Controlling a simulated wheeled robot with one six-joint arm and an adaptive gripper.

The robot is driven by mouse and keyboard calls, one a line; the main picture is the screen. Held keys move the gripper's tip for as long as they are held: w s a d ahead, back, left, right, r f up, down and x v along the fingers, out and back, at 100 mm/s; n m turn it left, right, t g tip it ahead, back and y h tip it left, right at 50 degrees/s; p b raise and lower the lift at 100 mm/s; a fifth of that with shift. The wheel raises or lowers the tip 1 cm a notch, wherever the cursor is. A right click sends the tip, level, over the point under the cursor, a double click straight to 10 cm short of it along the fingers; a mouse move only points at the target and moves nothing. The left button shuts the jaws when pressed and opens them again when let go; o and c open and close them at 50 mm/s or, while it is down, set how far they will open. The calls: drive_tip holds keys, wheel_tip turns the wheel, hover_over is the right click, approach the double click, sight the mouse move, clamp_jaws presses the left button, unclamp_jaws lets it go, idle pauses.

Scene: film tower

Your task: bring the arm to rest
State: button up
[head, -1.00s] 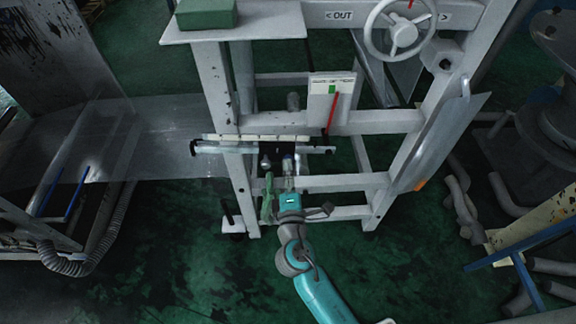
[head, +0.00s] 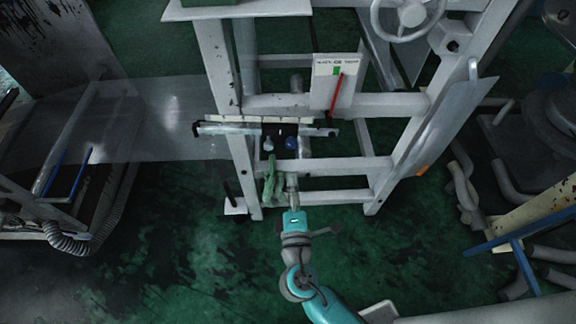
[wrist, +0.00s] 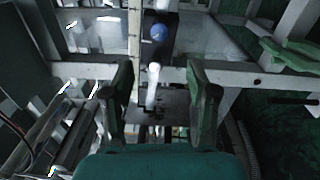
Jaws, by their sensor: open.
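My teal arm reaches up from the bottom of the head view to the white metal frame. My gripper (head: 292,180) is in front of the frame's lower bars, below a small dark panel (head: 280,131). In the wrist view its two dark fingers (wrist: 160,72) stand wide apart, with nothing gripped between them. A blue knob (wrist: 159,33) and a white-ended lever (wrist: 153,75) appear beyond the fingertips, apart from them. In the head view the blue knob (head: 291,143) is above my gripper.
The white frame (head: 216,80) fills the middle. A handwheel (head: 410,14) and a card with a red strip (head: 334,82) are above. Pipes (head: 462,190) lie at right. Green floor (head: 170,240) is open at lower left.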

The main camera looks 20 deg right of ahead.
drive_tip(key=shift+s, duration=0.1)
drive_tip(key=s+d+f+m+g+y, duration=0.1)
drive_tip(key=s+f+m+g+y, duration=0.2)
drive_tip(key=s, duration=0.5)
drive_tip(key=s+d+f+m+y, duration=0.1)
drive_tip(key=s+d+f+y, duration=0.1)
drive_tip(key=s+f, duration=0.45)
drive_tip(key=s+r+m, duration=0.5)
drive_tip(key=s, duration=0.3)
drive_tip(key=s+d+r+m, duration=0.1)
drive_tip(key=s+r+m, duration=0.5)
drive_tip(key=s, duration=0.3)
drive_tip(key=shift+r+y, duration=0.3)
